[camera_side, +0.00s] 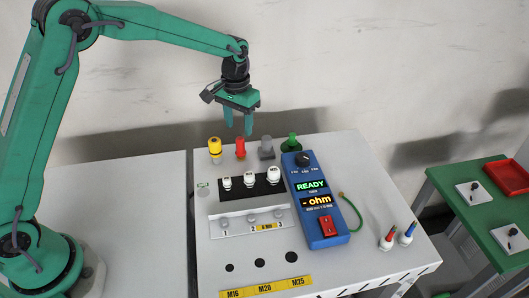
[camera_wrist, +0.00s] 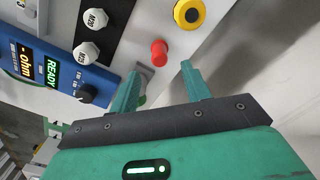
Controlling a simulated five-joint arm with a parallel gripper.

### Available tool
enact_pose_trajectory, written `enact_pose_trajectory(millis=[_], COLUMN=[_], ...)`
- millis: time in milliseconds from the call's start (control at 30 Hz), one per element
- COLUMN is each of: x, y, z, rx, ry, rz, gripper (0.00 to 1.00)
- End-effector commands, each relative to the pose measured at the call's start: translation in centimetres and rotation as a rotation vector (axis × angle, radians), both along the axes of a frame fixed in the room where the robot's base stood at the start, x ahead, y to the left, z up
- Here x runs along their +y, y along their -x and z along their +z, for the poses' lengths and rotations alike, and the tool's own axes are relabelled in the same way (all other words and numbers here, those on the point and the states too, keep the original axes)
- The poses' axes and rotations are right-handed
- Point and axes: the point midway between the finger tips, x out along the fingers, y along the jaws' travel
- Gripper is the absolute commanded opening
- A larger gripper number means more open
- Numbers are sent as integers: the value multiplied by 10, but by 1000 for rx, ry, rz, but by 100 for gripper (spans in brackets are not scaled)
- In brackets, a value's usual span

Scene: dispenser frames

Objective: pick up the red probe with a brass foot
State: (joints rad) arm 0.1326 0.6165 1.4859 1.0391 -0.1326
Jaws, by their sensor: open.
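A red upright piece (camera_side: 240,147) stands in the back row of the white bench, between a yellow piece (camera_side: 214,148) and a grey one (camera_side: 267,149). It also shows in the wrist view as a red cylinder (camera_wrist: 159,54); a brass foot is not clear in either view. My gripper (camera_side: 238,131) is open, pointing down, a little above the back row close to the red piece. In the wrist view the red piece shows just ahead of the open fingers (camera_wrist: 160,70), apart from them. Another small red-tipped piece with a white body (camera_side: 387,239) stands at the bench's right front.
A green piece (camera_side: 292,142) stands right of the grey one. A blue meter reading READY (camera_side: 329,232) lies right of a black block (camera_side: 250,188) with white M-marked caps. A blue-tipped piece (camera_side: 407,234) stands near the right edge. A green table (camera_side: 460,205) holds a red tray (camera_side: 507,174).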

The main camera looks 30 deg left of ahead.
Motion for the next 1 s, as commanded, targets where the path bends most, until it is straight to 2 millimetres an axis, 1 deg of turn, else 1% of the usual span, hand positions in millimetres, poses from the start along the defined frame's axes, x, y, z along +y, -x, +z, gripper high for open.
enact_pose_trajectory(millis=[167, 433, 767, 867, 1000], x=[0, 0, 0, 0, -1], y=[0, 0, 0, 1, 1], z=[-3, -23, -31, -38, -55], rx=[1, 2, 1, 3, 4], ry=[0, 0, 0, 0, -1], rz=[0, 0, 0, 0, 0], gripper=[47, 47, 47, 47, 47])
